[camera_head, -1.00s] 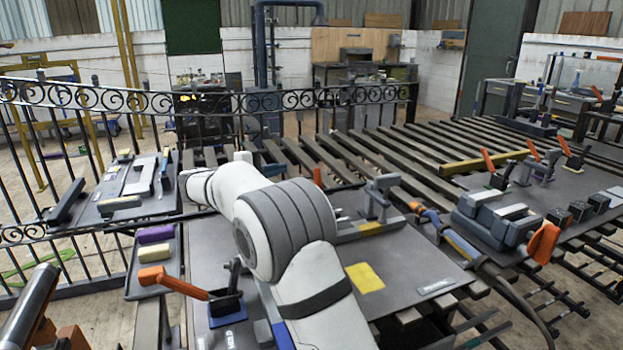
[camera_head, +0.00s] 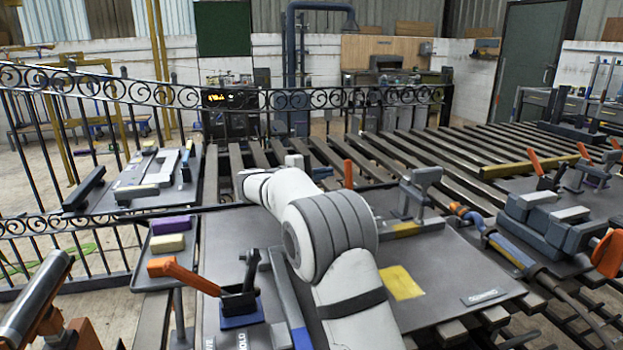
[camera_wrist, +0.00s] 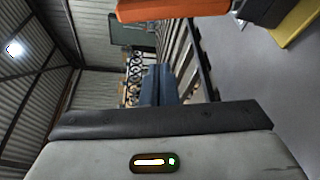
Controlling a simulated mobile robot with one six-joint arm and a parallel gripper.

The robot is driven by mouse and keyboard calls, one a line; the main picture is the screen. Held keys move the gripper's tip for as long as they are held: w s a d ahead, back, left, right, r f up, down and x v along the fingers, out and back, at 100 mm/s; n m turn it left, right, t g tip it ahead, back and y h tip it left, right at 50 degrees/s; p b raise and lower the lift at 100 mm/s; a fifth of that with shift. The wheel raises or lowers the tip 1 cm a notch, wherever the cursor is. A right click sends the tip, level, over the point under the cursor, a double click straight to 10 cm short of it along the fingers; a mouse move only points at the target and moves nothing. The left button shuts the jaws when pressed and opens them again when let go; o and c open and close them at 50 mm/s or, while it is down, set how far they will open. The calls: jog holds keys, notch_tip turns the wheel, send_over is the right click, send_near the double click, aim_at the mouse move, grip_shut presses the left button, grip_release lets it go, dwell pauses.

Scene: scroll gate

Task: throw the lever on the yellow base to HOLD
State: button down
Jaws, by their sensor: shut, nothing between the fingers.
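An orange handle (camera_wrist: 170,10) crosses the top of the wrist view. A yellow block (camera_wrist: 296,22), which may be the base of this lever, shows at its right. Which way the lever is thrown cannot be told. In the head view an orange upright tip (camera_head: 348,172) stands just behind my arm; whatever lies below it is hidden. My gripper (camera_wrist: 158,75) shows as blue-grey fingers in the wrist view, shut and empty, apart from the orange handle.
A lever on a blue base (camera_head: 240,318), with an orange handle and a HOLD label, stands at front left. A grey clamp-like fixture (camera_head: 412,195) stands right of my arm. More orange levers (camera_head: 538,162) stand far right. A scroll-topped fence (camera_head: 215,102) runs behind.

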aim_at(349, 180)
jog(key=s+d, duration=0.1)
jog(key=s+d+b, duration=0.1)
jog(key=d, duration=0.1)
jog(key=shift+s+d+r, duration=0.15)
jog(key=shift+s+r, duration=0.1)
jog(key=shift+r, duration=0.15)
